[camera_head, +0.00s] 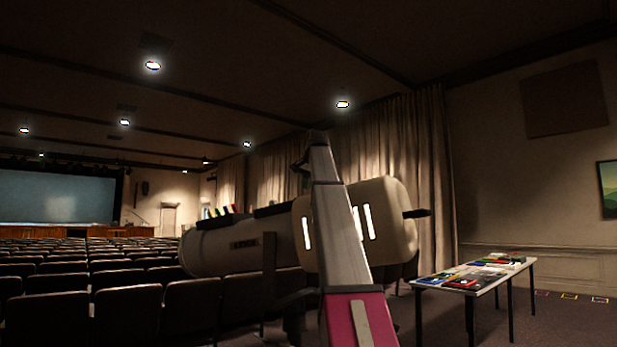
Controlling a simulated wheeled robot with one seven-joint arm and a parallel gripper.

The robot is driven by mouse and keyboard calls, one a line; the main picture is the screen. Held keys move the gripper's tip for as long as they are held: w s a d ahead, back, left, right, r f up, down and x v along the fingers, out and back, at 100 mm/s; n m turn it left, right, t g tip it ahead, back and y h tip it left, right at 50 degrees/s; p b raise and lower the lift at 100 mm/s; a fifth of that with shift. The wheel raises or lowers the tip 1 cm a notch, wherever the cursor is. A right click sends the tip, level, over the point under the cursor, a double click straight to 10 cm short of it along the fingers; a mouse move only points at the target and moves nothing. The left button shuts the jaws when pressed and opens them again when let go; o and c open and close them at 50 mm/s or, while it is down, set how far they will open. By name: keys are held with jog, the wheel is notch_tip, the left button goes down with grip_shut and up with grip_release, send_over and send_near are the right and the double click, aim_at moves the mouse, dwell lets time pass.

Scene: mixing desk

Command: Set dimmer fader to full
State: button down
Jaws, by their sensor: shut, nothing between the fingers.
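A large spotlight-like fixture stands in the middle. It has a grey barrel (232,248) pointing left and a cream rear housing (392,222) with bright slits. A black handle (416,213) sticks out at the right. I cannot make out a dimmer fader. My grey and magenta arm rises in front of the fixture and hides part of it. The small dark end piece, my gripper (300,163), appears above the fixture, shut and empty, its fingers hard to see.
A table (429,285) with several coloured items on it stands at the right. Rows of dark seats (127,312) fill the left, with a stage and screen (55,198) beyond. A curtain (437,165) hangs behind.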

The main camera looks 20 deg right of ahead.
jog(key=x, duration=0.4)
jog(key=shift+a, duration=0.1)
jog(key=w+a, duration=0.2)
jog(key=w+a+f, duration=0.1)
jog(key=w+a, duration=0.3)
jog(key=w, duration=0.1)
jog(key=shift+a+f, duration=0.2)
jog(key=shift+f, duration=0.2)
jog(key=shift+w, duration=0.1)
